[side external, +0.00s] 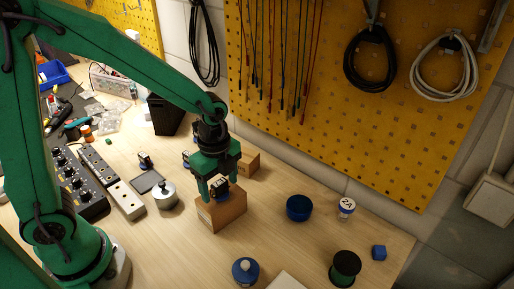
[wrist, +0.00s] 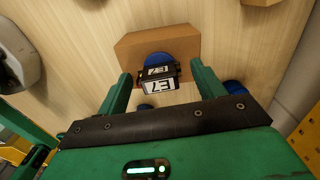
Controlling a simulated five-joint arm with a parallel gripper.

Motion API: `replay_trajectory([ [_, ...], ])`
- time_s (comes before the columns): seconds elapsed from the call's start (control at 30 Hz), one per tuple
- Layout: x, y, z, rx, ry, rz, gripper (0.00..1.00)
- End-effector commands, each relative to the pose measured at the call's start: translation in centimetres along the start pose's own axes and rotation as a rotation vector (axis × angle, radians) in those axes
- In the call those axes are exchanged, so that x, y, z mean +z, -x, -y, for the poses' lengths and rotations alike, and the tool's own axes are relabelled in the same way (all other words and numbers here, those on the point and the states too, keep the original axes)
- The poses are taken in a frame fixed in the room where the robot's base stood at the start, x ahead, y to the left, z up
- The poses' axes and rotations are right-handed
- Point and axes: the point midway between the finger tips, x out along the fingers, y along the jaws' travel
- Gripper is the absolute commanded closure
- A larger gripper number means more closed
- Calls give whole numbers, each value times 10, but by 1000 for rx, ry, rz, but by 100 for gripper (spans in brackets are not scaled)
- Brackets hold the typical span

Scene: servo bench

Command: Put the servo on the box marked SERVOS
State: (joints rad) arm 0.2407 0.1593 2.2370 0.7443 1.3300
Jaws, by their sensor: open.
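A dark servo (side external: 220,188) with a blue part sits at the top of a brown box (side external: 224,212), between the fingers of my gripper (side external: 221,183). In the wrist view the servo (wrist: 159,85) shows white labels reading "E7", and a blue round shape shows behind it over the brown box (wrist: 190,40). My gripper (wrist: 161,72) is open, with one finger on each side of the servo. I cannot read a SERVOS marking on the box, and the servo's underside is hidden.
A smaller brown box (side external: 250,163) stands just behind. A blue bowl (side external: 298,208), a white jar (side external: 346,208), a dark spool (side external: 344,268) and a blue cube (side external: 379,252) stand to the right. A metal canister (side external: 165,195) and power strips (side external: 125,199) lie left.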

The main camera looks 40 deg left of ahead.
Motion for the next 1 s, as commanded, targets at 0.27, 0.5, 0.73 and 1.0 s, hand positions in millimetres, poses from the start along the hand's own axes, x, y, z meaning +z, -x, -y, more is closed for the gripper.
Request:
replay_trajectory([
  [0.27,0,36,1,-6,0,-1,32],
  [0.5,0,77,1,-6,0,-1,32],
  [0.73,0,104,0,-3,0,-1,32],
  [1.0,0,114,0,0,0,0,32],
])
